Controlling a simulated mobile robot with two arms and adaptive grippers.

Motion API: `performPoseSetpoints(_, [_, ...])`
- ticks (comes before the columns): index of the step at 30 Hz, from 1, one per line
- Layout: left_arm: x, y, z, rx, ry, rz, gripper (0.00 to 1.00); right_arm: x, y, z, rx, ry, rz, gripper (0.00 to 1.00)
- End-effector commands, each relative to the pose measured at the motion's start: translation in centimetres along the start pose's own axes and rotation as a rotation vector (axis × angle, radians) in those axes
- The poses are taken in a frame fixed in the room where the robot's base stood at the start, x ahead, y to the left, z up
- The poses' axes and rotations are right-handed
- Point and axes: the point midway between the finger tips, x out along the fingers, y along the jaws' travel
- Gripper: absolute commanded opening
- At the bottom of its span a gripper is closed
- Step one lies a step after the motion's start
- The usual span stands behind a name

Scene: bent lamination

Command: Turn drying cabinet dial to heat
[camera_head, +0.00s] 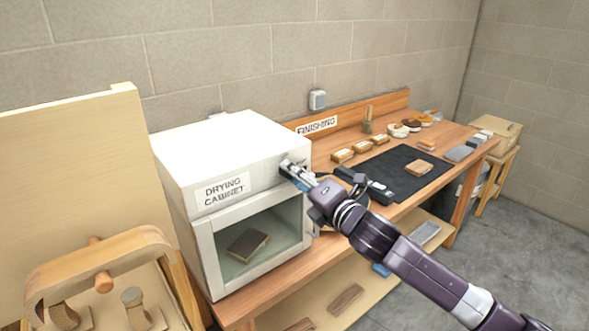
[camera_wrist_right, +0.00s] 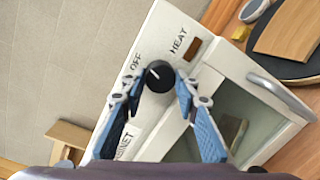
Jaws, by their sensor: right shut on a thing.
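The white drying cabinet (camera_head: 225,150) stands on the wooden bench, its label on the front. The black dial (camera_wrist_right: 159,76) shows in the right wrist view on the cabinet's front panel, between the printed words OFF and HEAT. A small white mark on the dial appears to lie on the OFF side. My right gripper (camera_head: 286,168) reaches the upper right of the cabinet front and hides the dial in the head view. In the right wrist view, its blue-padded fingers (camera_wrist_right: 160,82) are shut on the dial, one on each side. My left gripper is not in view.
The cabinet's glass door (camera_head: 260,241) appears closed, with a dark block (camera_head: 247,245) behind it. Right of it, the finishing bench (camera_head: 440,137) holds a black mat (camera_head: 388,161), wooden blocks and other items. A bent wooden piece (camera_head: 100,262) stands at the left.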

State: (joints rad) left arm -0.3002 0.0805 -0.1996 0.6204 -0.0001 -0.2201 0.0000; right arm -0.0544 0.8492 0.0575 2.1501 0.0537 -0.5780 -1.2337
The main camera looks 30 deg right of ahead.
Motion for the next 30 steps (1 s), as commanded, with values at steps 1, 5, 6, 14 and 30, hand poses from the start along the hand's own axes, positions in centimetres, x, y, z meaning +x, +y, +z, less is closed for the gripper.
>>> performPoseSetpoints(1, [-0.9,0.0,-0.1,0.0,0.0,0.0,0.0,0.0,0.3,0.2,0.044,0.003,-0.006,0.04])
performPoseSetpoints(5, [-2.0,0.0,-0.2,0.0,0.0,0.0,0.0,0.0,0.3,0.2,0.168,0.012,-0.014,0.04])
performPoseSetpoints(6, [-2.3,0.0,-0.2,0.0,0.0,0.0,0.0,0.0,0.4,0.2,0.206,0.014,-0.017,0.04])
performPoseSetpoints(14, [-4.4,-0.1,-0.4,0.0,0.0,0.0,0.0,0.0,0.4,0.3,0.453,0.031,-0.035,0.04])
performPoseSetpoints(30, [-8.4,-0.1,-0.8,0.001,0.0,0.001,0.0,0.0,0.2,0.4,0.951,0.067,-0.07,0.04])
